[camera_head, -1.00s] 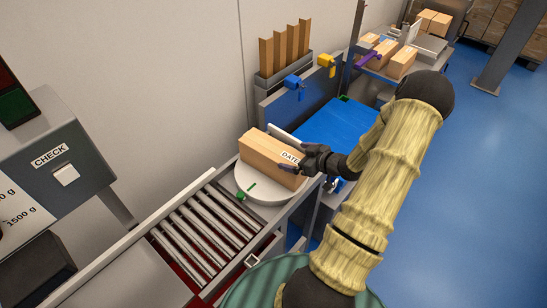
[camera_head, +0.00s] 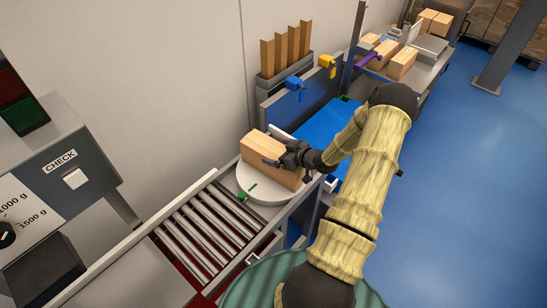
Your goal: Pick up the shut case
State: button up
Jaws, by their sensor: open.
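The shut case (camera_head: 270,165) is a closed brown carton. It sits on a round white turntable (camera_head: 256,192) between the roller track and the blue belt. My gripper (camera_head: 281,160) is open at the right part of the case, with dark fingers over its top and near side. The fingers hide the case's printed label. I cannot tell whether the fingers touch the case.
A roller track (camera_head: 205,228) runs toward the lower left of the turntable. A blue belt (camera_head: 325,127) lies behind it, with a blue clamp (camera_head: 295,84) and a yellow clamp (camera_head: 327,62) on its side panel. A CHECK unit (camera_head: 68,175) stands at left. More cartons (camera_head: 402,62) stand on a far bench.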

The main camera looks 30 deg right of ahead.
jog(key=shift+x, duration=0.85)
jog(key=shift+d, duration=0.1)
jog(key=shift+s+d, duration=0.15)
jog(key=shift+s, duration=0.15)
jog(key=shift+w+a, duration=0.15)
jog(key=shift+a, duration=0.25)
jog(key=shift+d, duration=0.2)
jog(key=c, duration=1.8)
jog(key=shift+d+r, duration=0.1)
jog(key=shift+c, duration=0.8)
notch_tip(320, 180, up, 10)
jog(key=b, duration=0.1)
jog(key=shift+b, duration=0.35)
jog(key=shift+w, duration=0.1)
